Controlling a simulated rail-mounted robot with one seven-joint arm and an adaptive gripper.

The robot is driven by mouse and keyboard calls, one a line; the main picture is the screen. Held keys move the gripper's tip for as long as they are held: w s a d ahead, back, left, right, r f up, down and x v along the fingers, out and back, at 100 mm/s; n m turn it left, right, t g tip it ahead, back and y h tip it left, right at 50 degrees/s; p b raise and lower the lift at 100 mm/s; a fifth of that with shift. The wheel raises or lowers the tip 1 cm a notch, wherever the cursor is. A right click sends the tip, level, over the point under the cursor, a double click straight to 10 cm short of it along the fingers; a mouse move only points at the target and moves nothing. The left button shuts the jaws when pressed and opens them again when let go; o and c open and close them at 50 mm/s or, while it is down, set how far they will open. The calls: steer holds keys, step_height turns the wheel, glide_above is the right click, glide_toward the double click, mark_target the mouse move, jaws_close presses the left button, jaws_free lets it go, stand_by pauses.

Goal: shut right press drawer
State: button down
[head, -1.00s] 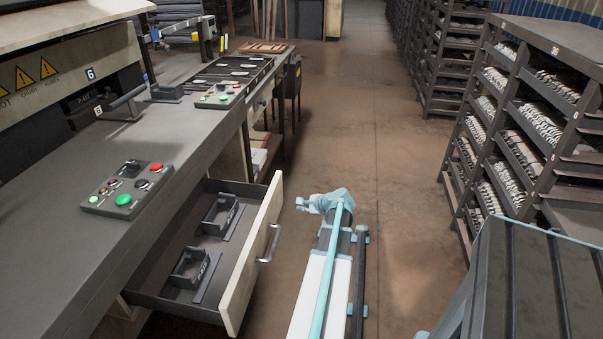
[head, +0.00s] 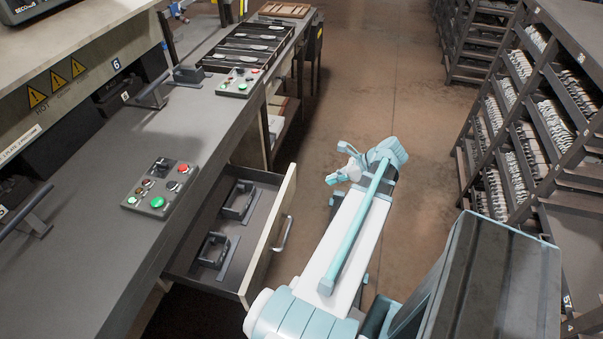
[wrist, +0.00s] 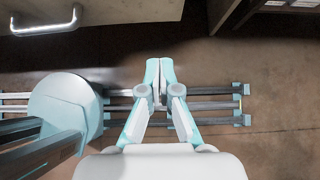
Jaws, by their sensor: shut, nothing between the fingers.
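The right press drawer (head: 258,200) stands pulled out from under the grey press bench in the head view. Its pale front panel (head: 268,238) carries a metal bar handle (head: 283,234). Two dark brackets (head: 212,250) lie inside it. In the wrist view the drawer's front edge (wrist: 110,8) and handle (wrist: 45,24) show at the top left. My gripper (wrist: 160,66) is shut and empty in the wrist view, pointing toward the top, to the right of the handle and apart from it. In the head view my arm is right of the drawer, clear of its front.
The press bench (head: 120,240) holds a control box (head: 160,188) with coloured buttons. A second control box (head: 238,82) sits farther back. A rack (head: 520,110) of brake shoes stands at the right. Brown floor (head: 375,90) lies open between bench and rack.

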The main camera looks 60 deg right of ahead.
steer(key=p, duration=0.2)
glide_toward(294, 188)
steer(key=s+f+x, duration=0.1)
steer(key=x, duration=0.4)
steer(key=shift+w+a+r, duration=0.25)
steer(key=shift+w+a, duration=0.1)
steer(key=shift+w, duration=0.45)
